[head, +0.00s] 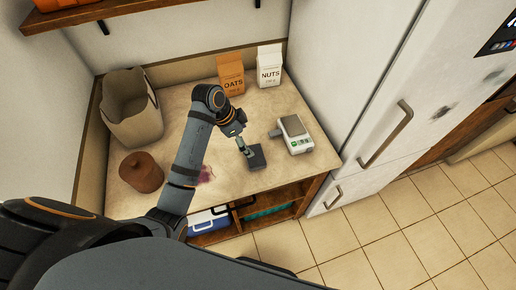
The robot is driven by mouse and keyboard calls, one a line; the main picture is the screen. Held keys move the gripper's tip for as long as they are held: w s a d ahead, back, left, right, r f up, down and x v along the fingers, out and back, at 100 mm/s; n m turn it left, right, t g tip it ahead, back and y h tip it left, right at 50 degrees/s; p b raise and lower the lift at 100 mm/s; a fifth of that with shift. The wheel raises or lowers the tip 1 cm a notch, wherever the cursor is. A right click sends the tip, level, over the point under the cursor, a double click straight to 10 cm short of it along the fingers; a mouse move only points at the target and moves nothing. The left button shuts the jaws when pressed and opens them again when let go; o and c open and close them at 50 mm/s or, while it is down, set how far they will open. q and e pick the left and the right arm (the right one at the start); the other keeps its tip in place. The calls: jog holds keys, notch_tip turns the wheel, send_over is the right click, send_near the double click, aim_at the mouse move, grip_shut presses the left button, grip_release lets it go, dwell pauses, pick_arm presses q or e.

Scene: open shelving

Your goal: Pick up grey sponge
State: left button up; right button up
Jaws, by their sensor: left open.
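A small dark grey block, which looks like the grey sponge (257,159), lies on the countertop (225,185) near its front edge. My left gripper (243,146) reaches in over the counter and points down beside the block, at its upper left. The gripper is open. Its fingertips are small and overlap the block in this view, so I cannot tell whether they touch it. My right gripper does not show.
A white scale (297,142) with a grey top stands right of the gripper. OATS (231,75) and NUTS (269,67) packs stand behind. A beige bag (132,115) and brown pot (142,173) are left. A purple stain (205,175) marks the counter. A fridge (385,100) stands right.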

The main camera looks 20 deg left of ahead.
aim_at(257, 156)
pick_arm(q)
jog(key=f, duration=0.1)
jog(key=d+f, duration=0.1)
jog(key=s+f, duration=0.1)
jog(key=shift+s+d+p, duration=0.1)
jog(key=shift+d+p, duration=0.15)
jog(key=shift+p, duration=0.05)
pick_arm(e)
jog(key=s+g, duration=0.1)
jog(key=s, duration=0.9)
pick_arm(q)
jog(key=shift+w+d+f, duration=0.1)
jog(key=shift+w+f, duration=0.55)
jog(key=shift+d+f+p, duration=0.15)
jog(key=shift+f+p, duration=0.5)
jog(key=shift+f, duration=0.2)
jog(key=x, duration=0.2)
jog(key=shift+f, duration=0.25)
jog(key=shift+w+d+f, duration=0.1)
jog(key=shift+d+f, duration=0.05)
jog(key=shift+f, duration=0.2)
jog(key=c, duration=0.6)
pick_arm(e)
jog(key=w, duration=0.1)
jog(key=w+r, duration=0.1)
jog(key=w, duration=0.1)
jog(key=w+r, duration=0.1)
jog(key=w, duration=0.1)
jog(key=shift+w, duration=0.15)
